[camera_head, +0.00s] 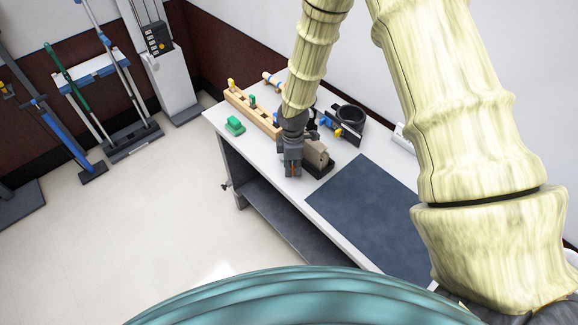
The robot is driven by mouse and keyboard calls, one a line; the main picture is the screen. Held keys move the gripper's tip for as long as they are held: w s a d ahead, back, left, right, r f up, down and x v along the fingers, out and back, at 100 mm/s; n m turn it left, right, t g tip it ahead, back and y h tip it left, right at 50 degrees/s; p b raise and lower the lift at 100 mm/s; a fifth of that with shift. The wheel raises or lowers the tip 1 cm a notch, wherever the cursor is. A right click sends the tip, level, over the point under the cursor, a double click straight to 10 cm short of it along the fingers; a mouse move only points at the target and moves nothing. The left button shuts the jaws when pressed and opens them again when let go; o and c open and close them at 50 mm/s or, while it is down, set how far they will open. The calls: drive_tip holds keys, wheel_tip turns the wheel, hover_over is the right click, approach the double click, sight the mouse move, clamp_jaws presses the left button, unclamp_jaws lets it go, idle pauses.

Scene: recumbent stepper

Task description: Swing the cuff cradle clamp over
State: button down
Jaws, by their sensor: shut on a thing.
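My gripper (292,166) points down over the near edge of the white bench. It is shut, with a thin orange-red strip showing between its fingertips, likely part of the cuff cradle clamp. Right beside it, to the right, a tan block (316,153) sits on a dark base (320,168); this looks like the cuff cradle. Whether the gripper touches the block cannot be told. My gripper and arm hide much of the clamp, so its angle cannot be read.
A wooden rail (252,112) with pegs and a green block (235,126) lie to the left. A dark mat (365,205) covers the bench's right part. The floor (150,220) at left is clear.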

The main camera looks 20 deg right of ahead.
idle(0.3)
drive_tip(key=c, duration=1.2)
unclamp_jaws()
drive_tip(key=shift+d, duration=0.1)
drive_tip(key=shift+o, duration=0.2)
drive_tip(key=shift+r, duration=0.15)
wheel_tip(320, 180, up, 12)
